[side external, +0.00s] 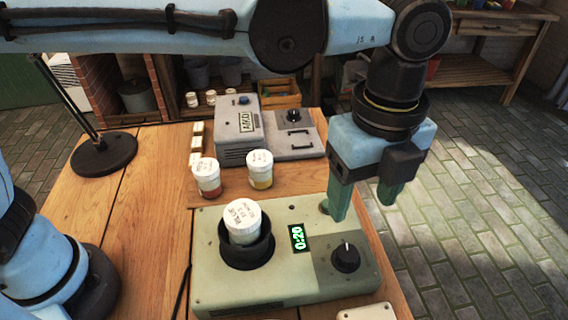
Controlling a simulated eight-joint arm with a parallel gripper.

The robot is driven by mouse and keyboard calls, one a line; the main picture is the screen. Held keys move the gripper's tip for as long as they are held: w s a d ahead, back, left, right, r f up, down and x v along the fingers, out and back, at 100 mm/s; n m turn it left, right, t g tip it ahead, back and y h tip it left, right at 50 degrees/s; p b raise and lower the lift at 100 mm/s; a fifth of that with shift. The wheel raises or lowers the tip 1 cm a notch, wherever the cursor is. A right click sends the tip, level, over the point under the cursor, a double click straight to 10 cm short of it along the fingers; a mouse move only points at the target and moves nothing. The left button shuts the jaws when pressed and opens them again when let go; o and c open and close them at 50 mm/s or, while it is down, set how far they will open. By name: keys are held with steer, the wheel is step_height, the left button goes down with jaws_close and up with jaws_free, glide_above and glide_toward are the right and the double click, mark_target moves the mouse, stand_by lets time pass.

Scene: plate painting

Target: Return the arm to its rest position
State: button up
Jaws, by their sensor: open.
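My gripper (362,204) hangs from the light blue arm at the right, with its green fingers apart and nothing between them. It is over the right rear part of a pale green machine (215,285). The machine has a black knob (346,257) and a small display (297,238) reading 0:20. A jar with a white lid (243,218) sits in the machine's round black holder (247,256). I cannot tell whether the left fingertip touches the machine's top.
A jar with red contents (207,178) and a jar with yellow contents (260,170) stand behind the machine. A grey device (240,130) is farther back. A black round stand base (104,153) is at the left. The wooden table (130,210) is bare at front left.

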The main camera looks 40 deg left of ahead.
steer(key=shift+a, duration=0.1)
steer(key=w+a+n+t+h, duration=0.1)
steer(key=w+a+n+t, duration=0.2)
steer(key=a+n, duration=1.3)
steer(key=s+a+f+n+t, duration=0.2)
steer(key=a+n, duration=0.2)
steer(key=a, duration=0.4)
steer(key=s+a+f+n+t+y, duration=0.1)
steer(key=s+a+f+n+t, duration=0.1)
steer(key=a+n, duration=0.3)
steer(key=a, duration=0.4)
steer(key=shift+s+a+f, duration=0.15)
steer(key=shift+s+a, duration=0.05)
steer(key=shift+s, duration=0.2)
